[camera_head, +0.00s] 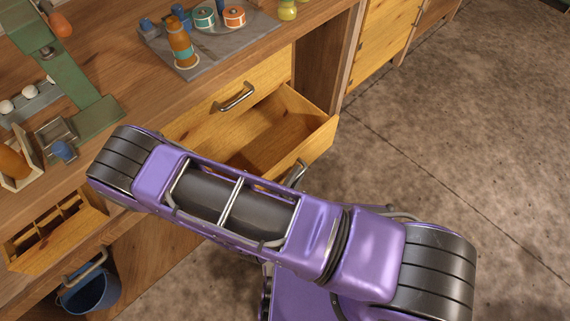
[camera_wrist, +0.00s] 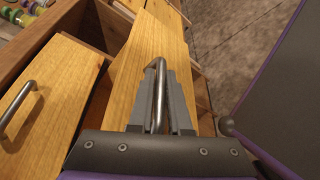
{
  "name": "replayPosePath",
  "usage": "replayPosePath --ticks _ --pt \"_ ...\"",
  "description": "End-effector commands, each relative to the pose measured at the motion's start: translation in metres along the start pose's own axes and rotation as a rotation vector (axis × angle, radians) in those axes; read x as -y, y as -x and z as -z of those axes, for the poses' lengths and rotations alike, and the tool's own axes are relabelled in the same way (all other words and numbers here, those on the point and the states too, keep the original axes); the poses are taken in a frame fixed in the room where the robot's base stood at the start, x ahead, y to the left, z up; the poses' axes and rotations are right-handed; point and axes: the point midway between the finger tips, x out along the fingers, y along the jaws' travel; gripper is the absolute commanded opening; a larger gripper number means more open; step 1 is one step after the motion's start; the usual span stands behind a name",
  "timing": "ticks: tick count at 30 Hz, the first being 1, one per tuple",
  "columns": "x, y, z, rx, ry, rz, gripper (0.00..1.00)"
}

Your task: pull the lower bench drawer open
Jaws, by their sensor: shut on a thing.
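The lower bench drawer (camera_head: 285,125) is wooden and stands well out from the bench, below a shut upper drawer (camera_head: 270,75). Its inside shows and looks empty. Its metal bar handle (camera_head: 297,173) is partly hidden by my arm in the head view. In the wrist view, my gripper (camera_wrist: 160,80) is shut on this handle (camera_wrist: 160,64), one finger on each side of the bar. The drawer front (camera_wrist: 155,38) lies just behind the fingers. My gripper is hidden behind my arm in the head view.
The upper drawer's handle (camera_head: 236,97) sits just above. A grey tray (camera_head: 205,62) with a bottle and spools is on the bench. The floor (camera_head: 460,140) at right is clear.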

Motion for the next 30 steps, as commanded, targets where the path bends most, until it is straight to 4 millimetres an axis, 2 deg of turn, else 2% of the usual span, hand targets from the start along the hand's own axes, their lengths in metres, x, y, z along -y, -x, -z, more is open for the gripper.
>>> replayPosePath --ticks 4,15,16,20,30 --pt "0.0045 0.0034 -0.0061 -0.001 0.0 0.0 0.0" --pt "0.0053 0.0038 -0.0069 -0.001 -0.001 0.0 0.0" --pt "0.0053 0.0037 -0.0068 -0.001 -0.001 0.0 0.21" --pt "0.0053 0.0035 -0.0069 -0.001 -0.001 0.0 0.45" --pt "0.0052 0.0054 -0.0068 -0.001 -0.001 0.0 0.46"
